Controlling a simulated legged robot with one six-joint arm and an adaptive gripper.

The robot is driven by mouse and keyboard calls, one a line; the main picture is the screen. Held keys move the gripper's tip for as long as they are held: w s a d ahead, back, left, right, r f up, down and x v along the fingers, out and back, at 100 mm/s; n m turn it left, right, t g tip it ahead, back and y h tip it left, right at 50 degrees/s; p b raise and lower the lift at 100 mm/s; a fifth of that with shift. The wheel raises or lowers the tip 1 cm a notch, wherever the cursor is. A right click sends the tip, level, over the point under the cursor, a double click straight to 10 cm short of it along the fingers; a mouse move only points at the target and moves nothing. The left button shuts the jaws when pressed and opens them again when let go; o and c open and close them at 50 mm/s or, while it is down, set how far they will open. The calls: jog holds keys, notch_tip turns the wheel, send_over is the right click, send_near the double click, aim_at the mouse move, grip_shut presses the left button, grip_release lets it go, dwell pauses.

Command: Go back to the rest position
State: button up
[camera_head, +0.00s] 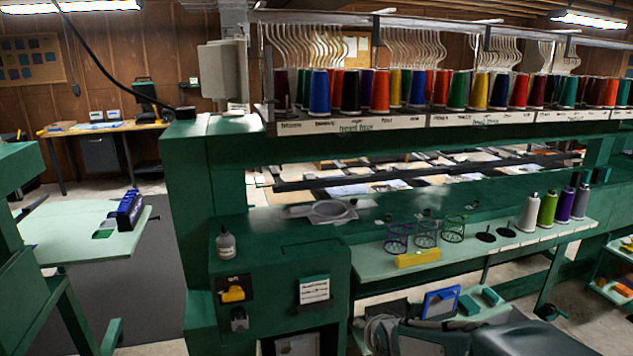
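I make out no gripper fingers in the head view, and no thing held by my gripper. Dark grey rounded shapes (530,340) show at the bottom right edge; I cannot tell whether they are part of me. The task names no other object.
A green machine (190,190) with a rack of coloured thread cones stands ahead. Its pale green shelf (375,262) holds wire cups, a yellow block (417,259) and several cones. A spray bottle (226,243) stands on the cabinet. A side table (60,240) is left; dark floor (150,270) between is clear.

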jog(key=s+d+r+n+g, duration=0.1)
jog(key=s+r, duration=0.1)
jog(key=s, duration=0.5)
jog(key=s+d+r+n+g, duration=0.1)
jog(key=s+d+r+n, duration=0.1)
jog(key=s, duration=0.6)
jog(key=s+d+r+n+g+h, duration=0.1)
jog(key=s+r, duration=0.3)
jog(key=s, duration=0.4)
jog(key=shift+s+d+n+g, duration=0.3)
jog(key=shift+n+g, duration=0.2)
jog(key=shift+g, duration=0.1)
